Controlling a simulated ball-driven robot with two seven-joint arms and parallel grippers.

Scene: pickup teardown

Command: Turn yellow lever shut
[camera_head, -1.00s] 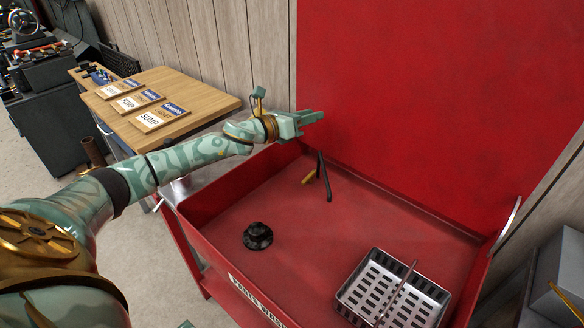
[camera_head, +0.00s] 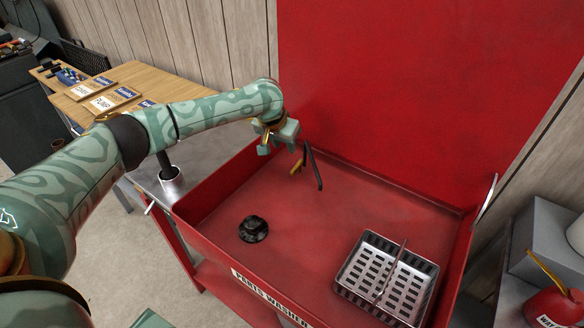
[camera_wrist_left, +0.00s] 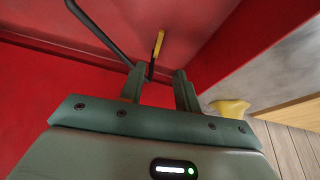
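The yellow lever (camera_head: 297,167) is short and sits beside a dark bent spout (camera_head: 314,168) at the back of the red parts washer basin. In the left wrist view the yellow lever (camera_wrist_left: 158,44) lies beyond the gap between the fingers, with its dark mount partly behind them. My left gripper (camera_head: 278,147) points down near the basin's back left corner, just left of the lever. Its fingers (camera_wrist_left: 159,90) are apart with nothing between them. The gripper looks close to the lever; I cannot see contact. My right gripper is not in view.
The basin (camera_head: 225,268) holds a black round part (camera_head: 254,229) and a metal basket (camera_head: 427,269). A tall red panel (camera_head: 420,90) rises behind it. A wooden table (camera_head: 145,76) stands left. A red container (camera_head: 556,308) is at right. The basin's middle is clear.

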